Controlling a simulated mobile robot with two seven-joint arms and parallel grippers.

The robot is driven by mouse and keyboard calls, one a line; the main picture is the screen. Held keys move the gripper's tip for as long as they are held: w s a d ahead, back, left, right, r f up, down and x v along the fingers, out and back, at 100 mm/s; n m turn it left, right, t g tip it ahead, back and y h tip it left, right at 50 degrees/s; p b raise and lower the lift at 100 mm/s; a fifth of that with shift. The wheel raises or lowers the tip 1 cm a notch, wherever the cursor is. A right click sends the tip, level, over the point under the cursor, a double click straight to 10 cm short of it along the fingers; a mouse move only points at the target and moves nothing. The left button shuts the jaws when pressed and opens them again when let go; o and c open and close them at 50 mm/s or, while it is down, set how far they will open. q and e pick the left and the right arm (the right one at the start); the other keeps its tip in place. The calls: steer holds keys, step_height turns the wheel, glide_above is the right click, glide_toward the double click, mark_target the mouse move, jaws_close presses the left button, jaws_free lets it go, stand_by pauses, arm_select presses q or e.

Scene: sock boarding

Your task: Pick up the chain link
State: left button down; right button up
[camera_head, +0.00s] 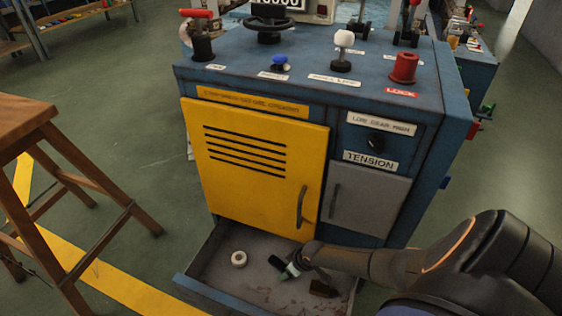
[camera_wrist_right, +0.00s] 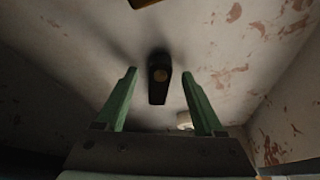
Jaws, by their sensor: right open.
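A small dark oblong piece with a brass-coloured round spot, which looks like the chain link (camera_wrist_right: 158,80), lies on the drawer floor. In the right wrist view it shows ahead of and between the two green fingers of my right gripper (camera_wrist_right: 160,95). The fingers stand apart, and neither touches it as far as I can see. In the head view my right gripper (camera_head: 289,271) reaches down into the open drawer, beside a dark piece (camera_head: 276,262) that seems to be this link. My left gripper is not in view.
The open drawer (camera_head: 190,284) also holds a white ring (camera_head: 239,258) and a dark brown block (camera_head: 323,288). A yellow door (camera_head: 250,185) and a grey door (camera_head: 368,202) are shut above it. A wooden stool (camera_head: 75,150) stands at left.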

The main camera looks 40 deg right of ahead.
steer(key=shift+w+f, duration=0.1)
steer(key=shift+f, duration=0.05)
jaws_close()
stand_by(0.4)
